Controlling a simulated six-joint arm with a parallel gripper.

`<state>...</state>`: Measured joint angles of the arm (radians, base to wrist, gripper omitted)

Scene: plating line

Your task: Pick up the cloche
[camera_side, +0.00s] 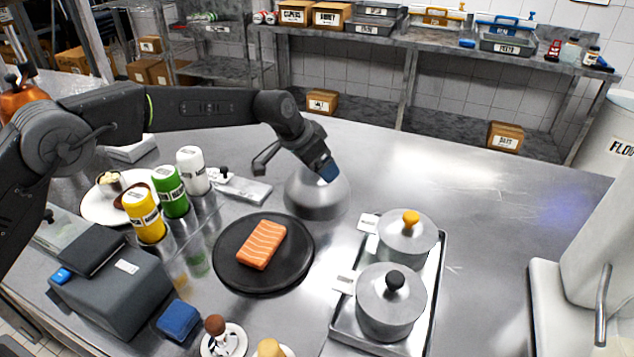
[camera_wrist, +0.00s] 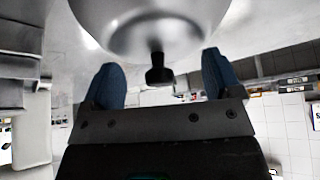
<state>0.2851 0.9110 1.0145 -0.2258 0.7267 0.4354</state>
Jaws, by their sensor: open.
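The cloche (camera_side: 316,196) is a silver dome standing on the steel table, behind the black plate. My gripper (camera_side: 325,170) is over the top of the cloche in the side view and hides its knob there. In the wrist view the cloche (camera_wrist: 150,22) fills the top of the picture, and its dark knob (camera_wrist: 158,72) shows between the two blue fingertips of my gripper (camera_wrist: 162,82). The fingers are apart, with a gap on each side of the knob. I cannot tell that either finger touches it.
A black plate (camera_side: 228,278) with a salmon fillet (camera_side: 262,245) lies in front of the cloche. A tray (camera_side: 432,290) with two lidded pots (camera_side: 407,238) (camera_side: 391,303) is at the right front. Squeeze bottles (camera_side: 170,192) stand at the left. The table right of the cloche is clear.

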